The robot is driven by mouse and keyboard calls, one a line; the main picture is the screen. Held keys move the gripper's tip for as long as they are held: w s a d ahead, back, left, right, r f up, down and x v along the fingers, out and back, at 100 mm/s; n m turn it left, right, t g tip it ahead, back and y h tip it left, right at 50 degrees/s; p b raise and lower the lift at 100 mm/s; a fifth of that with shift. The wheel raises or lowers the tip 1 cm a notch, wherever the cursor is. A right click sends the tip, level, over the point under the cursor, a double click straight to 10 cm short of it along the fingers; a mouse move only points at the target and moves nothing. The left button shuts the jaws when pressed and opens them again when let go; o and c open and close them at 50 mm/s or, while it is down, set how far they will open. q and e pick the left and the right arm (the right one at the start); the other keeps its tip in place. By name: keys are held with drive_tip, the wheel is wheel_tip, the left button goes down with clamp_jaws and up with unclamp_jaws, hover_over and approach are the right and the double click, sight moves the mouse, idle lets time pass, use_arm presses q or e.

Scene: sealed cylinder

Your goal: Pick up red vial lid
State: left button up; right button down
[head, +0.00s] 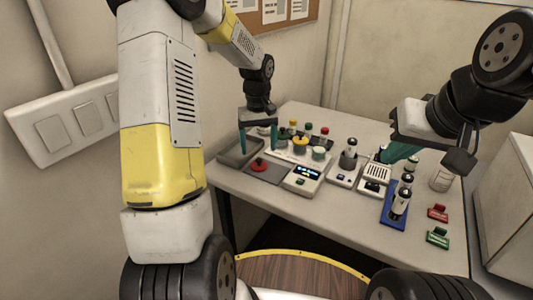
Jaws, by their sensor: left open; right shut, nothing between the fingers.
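A red lid (259,165) with a small raised knob lies on a dark grey pad (270,175) at the table's left front. My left gripper (258,150) is open, its two teal fingers pointing down. In the picture its fingertips appear just above and to either side of the red lid; I cannot tell the exact height gap. Nothing shows between the fingers. Another red-topped item (324,131) stands further back among several vials. My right gripper (396,154) is shut and empty over the table's right part, its fingertips partly hard to make out.
A white device with a display (303,179) stands right of the pad. A yellow-topped jar (299,146) is behind it. A blue rack (394,210) holds dark-capped vials. Red (438,213) and green (437,237) small items lie at right. A grey tray (236,153) is at left.

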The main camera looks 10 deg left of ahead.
sight(259, 159)
use_arm(q)
wheel_tip(259, 159, down, 6)
drive_tip(key=shift+s+r, duration=0.15)
drive_tip(key=c, duration=1.4)
